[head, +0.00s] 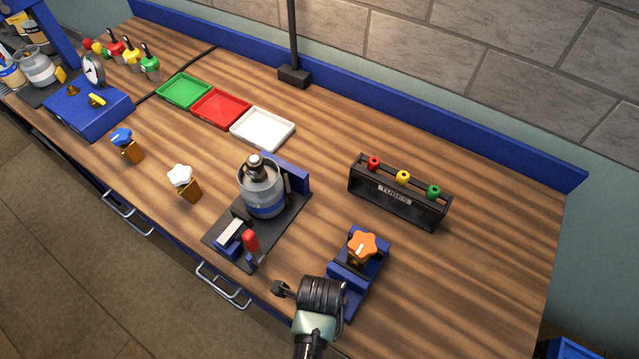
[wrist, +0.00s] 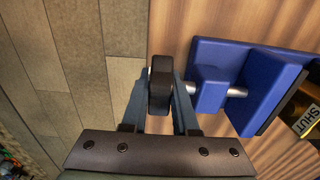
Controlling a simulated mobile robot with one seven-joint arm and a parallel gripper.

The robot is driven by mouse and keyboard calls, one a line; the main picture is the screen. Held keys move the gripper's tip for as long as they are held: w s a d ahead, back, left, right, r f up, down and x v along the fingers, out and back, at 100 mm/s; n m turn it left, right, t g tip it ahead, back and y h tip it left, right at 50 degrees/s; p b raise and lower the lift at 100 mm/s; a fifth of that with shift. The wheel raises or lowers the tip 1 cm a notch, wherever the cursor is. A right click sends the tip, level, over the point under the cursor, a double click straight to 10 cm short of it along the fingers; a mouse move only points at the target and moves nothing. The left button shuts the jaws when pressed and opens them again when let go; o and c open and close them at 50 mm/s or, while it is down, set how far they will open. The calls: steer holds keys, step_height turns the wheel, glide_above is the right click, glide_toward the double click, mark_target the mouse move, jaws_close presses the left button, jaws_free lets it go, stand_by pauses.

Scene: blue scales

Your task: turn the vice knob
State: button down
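The blue vice (head: 345,287) stands near the front edge of the bench in the head view. It holds a part with an orange star-shaped handle (head: 362,246). My gripper (head: 322,293) is at the front left of the vice and hides much of that side. In the wrist view the vice body (wrist: 209,90) is at the right, with a silver rod running through it. The black vice knob (wrist: 160,85) is at the rod's left end. My gripper's fingers (wrist: 160,95) lie on either side of the knob. Whether they press on it is unclear.
A black tube rack (head: 398,205) stands behind the vice. A grey canister (head: 262,190) and a red-handled clamp (head: 251,243) are to the left. Green, red and white trays (head: 262,129) lie further back. The bench right of the vice is clear.

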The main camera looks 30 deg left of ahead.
stand_by(0.4)
steer(key=shift+d+r+y+p, duration=0.1)
steer(key=shift+y+p, duration=0.4)
steer(key=shift+y, duration=0.5)
steer(key=y, duration=0.2)
steer(key=shift+y, duration=0.3)
steer(key=y, duration=0.2)
steer(key=shift+w+y, duration=0.1)
steer(key=shift+y, duration=0.2)
steer(key=y+b, duration=0.1)
steer(key=y, duration=0.1)
steer(key=shift+f+y+b, duration=0.25)
steer(key=shift+y+b, duration=0.1)
steer(key=shift+y, duration=0.05)
steer(key=y+b, duration=0.5)
steer(key=shift+d+f+t, duration=0.1)
steer(key=shift+t, duration=0.2)
steer(key=y+b, duration=0.3)
steer(key=shift+r, duration=0.3)
